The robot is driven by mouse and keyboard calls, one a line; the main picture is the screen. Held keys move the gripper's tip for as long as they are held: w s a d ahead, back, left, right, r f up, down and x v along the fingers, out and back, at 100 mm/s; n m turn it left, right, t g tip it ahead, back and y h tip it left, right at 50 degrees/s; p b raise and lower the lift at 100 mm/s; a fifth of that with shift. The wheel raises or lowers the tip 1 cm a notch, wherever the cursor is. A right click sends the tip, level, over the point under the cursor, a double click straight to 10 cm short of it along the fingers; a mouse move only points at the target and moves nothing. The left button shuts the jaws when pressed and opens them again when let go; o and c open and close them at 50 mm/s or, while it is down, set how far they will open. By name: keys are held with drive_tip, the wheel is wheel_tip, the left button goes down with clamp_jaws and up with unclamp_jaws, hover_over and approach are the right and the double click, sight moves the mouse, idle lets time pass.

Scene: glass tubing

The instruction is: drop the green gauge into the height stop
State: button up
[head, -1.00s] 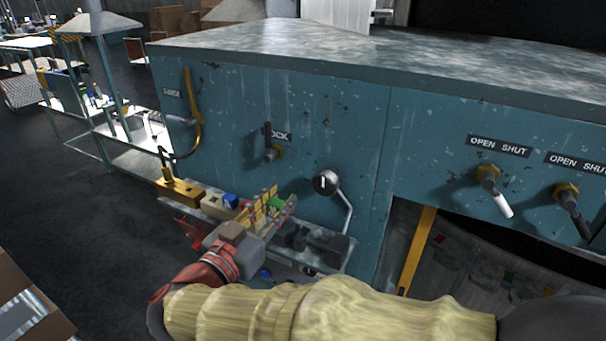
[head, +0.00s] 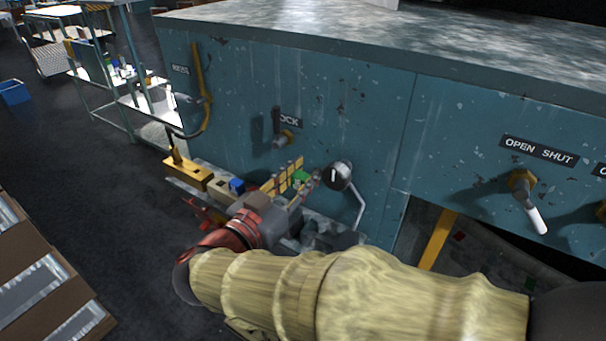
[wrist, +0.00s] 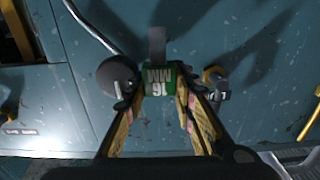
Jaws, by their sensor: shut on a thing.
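The green gauge (wrist: 160,82) is a small block marked "16 MM" in white, upside down in the wrist view. My gripper (wrist: 161,92) is shut on it, with a yellow-patterned finger on each side. In the head view the green gauge (head: 301,177) shows between my gripper's yellow fingers (head: 288,179), above the shelf along the blue machine's front. A grey upright piece (wrist: 157,45) shows just beyond the gauge in the wrist view; whether it belongs to the gauge is unclear. I cannot make out the height stop for certain; my arm hides part of the shelf.
A dark round knob with a bent metal rod (head: 337,176) is close right of the gauge. A lock lever (head: 282,135) sticks out above. Dark blocks (head: 325,238) lie right.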

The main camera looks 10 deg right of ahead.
drive_tip(key=shift+f, duration=0.1)
drive_tip(key=b, duration=0.3)
hover_over(302, 213)
drive_tip(key=s, duration=0.3)
drive_tip(key=shift+w+a+f, duration=0.1)
drive_tip(key=shift+f, duration=1.2)
drive_tip(key=shift+w+f, duration=0.1)
drive_tip(key=shift+f, duration=1.45)
drive_tip(key=shift+p, duration=0.55)
drive_tip(key=shift+f+b, duration=1.3)
drive_tip(key=shift+f, duration=1.05)
drive_tip(key=o, duration=1.1)
drive_tip(key=shift+o, duration=0.6)
drive_tip(key=shift+s+a, duration=0.1)
drive_tip(key=v, duration=1.1)
drive_tip(key=shift+s+a, duration=0.25)
drive_tip(key=shift+s, duration=0.05)
